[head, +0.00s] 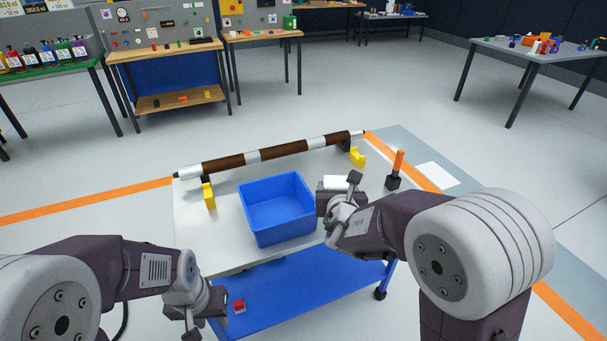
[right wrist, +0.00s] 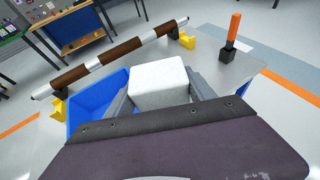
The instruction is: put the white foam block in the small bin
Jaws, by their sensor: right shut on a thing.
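The white foam block (right wrist: 159,82) is between the fingers of my right gripper (right wrist: 160,98), which is shut on it. In the head view a little of the block (head: 336,182) shows behind my right gripper (head: 341,190). The gripper is just right of the blue bin (head: 277,240), a small open box on the white cart top. The bin also shows in the right wrist view (right wrist: 82,112), left of the block, and looks empty in the head view. My left gripper (head: 205,322) is low at the cart's front left, away from the block; its fingers are not clear.
A brown and white striped pole (head: 280,151) lies along the cart's back by yellow supports (head: 208,196). An orange-handled tool (head: 398,162) stands upright at the right. A red item (head: 239,306) is on the blue lower shelf (head: 300,290).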

